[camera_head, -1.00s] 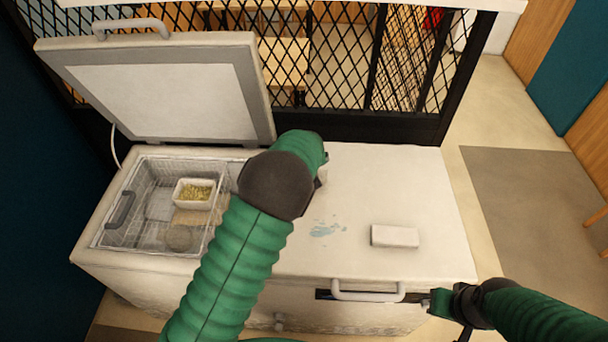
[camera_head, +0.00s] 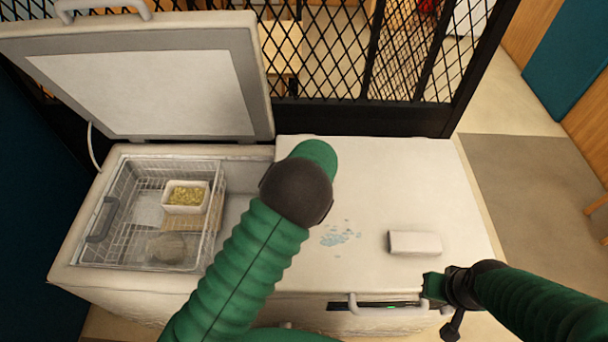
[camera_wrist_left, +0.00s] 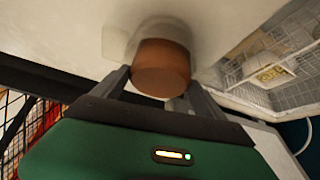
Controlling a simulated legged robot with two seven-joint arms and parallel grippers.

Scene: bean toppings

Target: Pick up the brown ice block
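The brown ice block (camera_wrist_left: 161,68) is a short round brown piece in the left wrist view, against a white surface. My left gripper (camera_wrist_left: 160,82) has a finger at each side of it, and both appear to touch it. Whether the block still rests on the surface is not clear. In the head view my left arm hides the block and my left gripper. My right gripper (camera_head: 435,288) is at the freezer's front right edge, holding nothing I can see; its finger gap is not clear.
The white chest freezer (camera_head: 385,185) has its left lid (camera_head: 150,85) raised. Its open bay holds a wire basket (camera_head: 120,215) with a white tub (camera_head: 186,197) and a grey round lump (camera_head: 167,248). A white block (camera_head: 414,243) and a bluish wet patch (camera_head: 340,238) are on the closed top.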

